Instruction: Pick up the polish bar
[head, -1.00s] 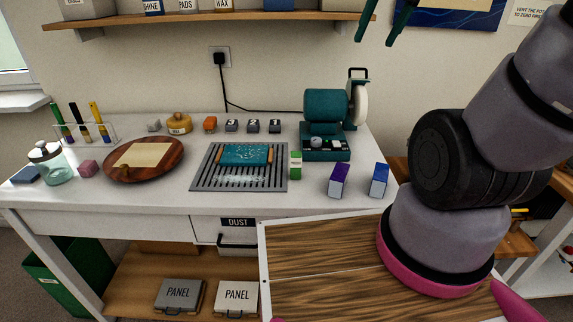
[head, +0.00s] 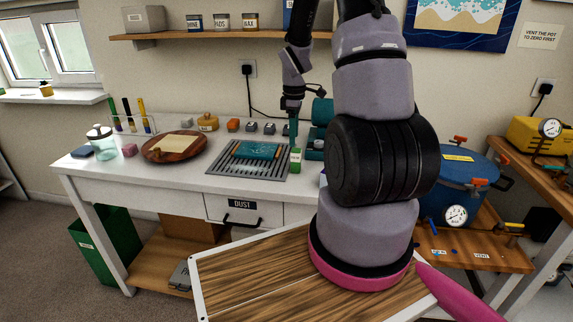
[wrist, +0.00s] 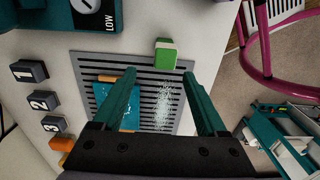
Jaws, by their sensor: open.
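The green-and-white block (head: 296,158), which looks like the polish bar, stands on the white bench at the right edge of the slotted grate. In the wrist view this block (wrist: 166,54) shows just beyond the fingertips, roughly between their lines. My gripper (wrist: 159,76) is open and empty, its two teal fingers spread wide. In the head view my gripper (head: 293,127) points down close above the block, partly merging with the teal machine behind. I cannot tell the exact gap between fingertips and block.
A teal panel (head: 257,150) with orange ends lies on the grate (head: 225,165). The teal grinder (wrist: 90,14) stands close by. Numbered dark blocks (wrist: 44,101) line the back. A wooden round tray (head: 160,155) is at the left. My arm hides the bench's right end.

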